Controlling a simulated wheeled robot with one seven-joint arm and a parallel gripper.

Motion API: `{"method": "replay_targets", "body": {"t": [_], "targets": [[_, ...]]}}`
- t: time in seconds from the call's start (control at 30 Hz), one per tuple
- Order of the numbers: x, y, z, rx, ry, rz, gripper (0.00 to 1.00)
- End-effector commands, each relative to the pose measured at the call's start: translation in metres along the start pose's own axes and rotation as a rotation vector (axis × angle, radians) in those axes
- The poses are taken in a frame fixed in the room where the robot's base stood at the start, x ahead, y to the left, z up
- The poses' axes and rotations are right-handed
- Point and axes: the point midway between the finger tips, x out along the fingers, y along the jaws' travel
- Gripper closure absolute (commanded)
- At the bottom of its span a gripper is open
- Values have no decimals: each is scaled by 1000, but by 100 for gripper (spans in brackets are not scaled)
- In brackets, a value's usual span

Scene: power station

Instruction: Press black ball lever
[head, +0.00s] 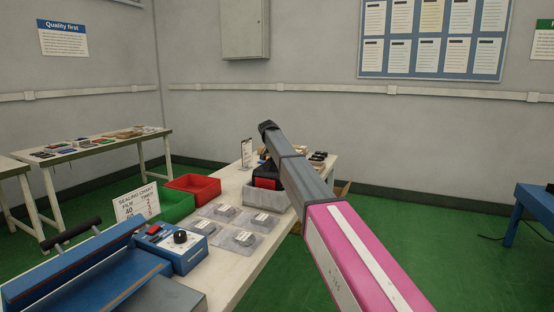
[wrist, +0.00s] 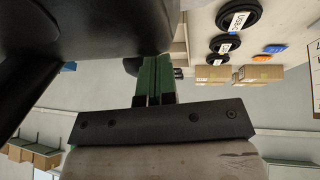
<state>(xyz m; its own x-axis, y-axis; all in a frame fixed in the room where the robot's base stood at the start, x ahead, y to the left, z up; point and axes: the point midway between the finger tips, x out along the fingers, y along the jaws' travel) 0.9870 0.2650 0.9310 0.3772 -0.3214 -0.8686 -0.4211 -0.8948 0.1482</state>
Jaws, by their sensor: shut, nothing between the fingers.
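My gripper (wrist: 154,76) shows in the wrist view as two green fingers side by side, shut with nothing held. In the head view my arm reaches over the far end of the white workbench (head: 233,180), and its fingers cannot be made out there. No lever with a black ball can be picked out for sure. A blue control box (head: 186,256) on the bench carries a black round knob (head: 180,236), well apart from my arm's end. A large smooth black shape (wrist: 110,25) fills the upper left of the wrist view, close to the fingers; what it is cannot be told.
A blue sealing machine (head: 90,268) with a black bar handle stands front left. A blue table (head: 535,204) stands right; green floor lies clear between.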

Motion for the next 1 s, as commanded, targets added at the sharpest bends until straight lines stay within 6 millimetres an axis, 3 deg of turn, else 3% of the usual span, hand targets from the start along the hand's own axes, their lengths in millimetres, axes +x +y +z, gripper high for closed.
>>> {"method": "replay_targets", "body": {"t": [0.3,1.0], "targets": [[-2,26,-2,100,-19,-185,100],[-1,36,-4,94,-18,-178,100]]}}
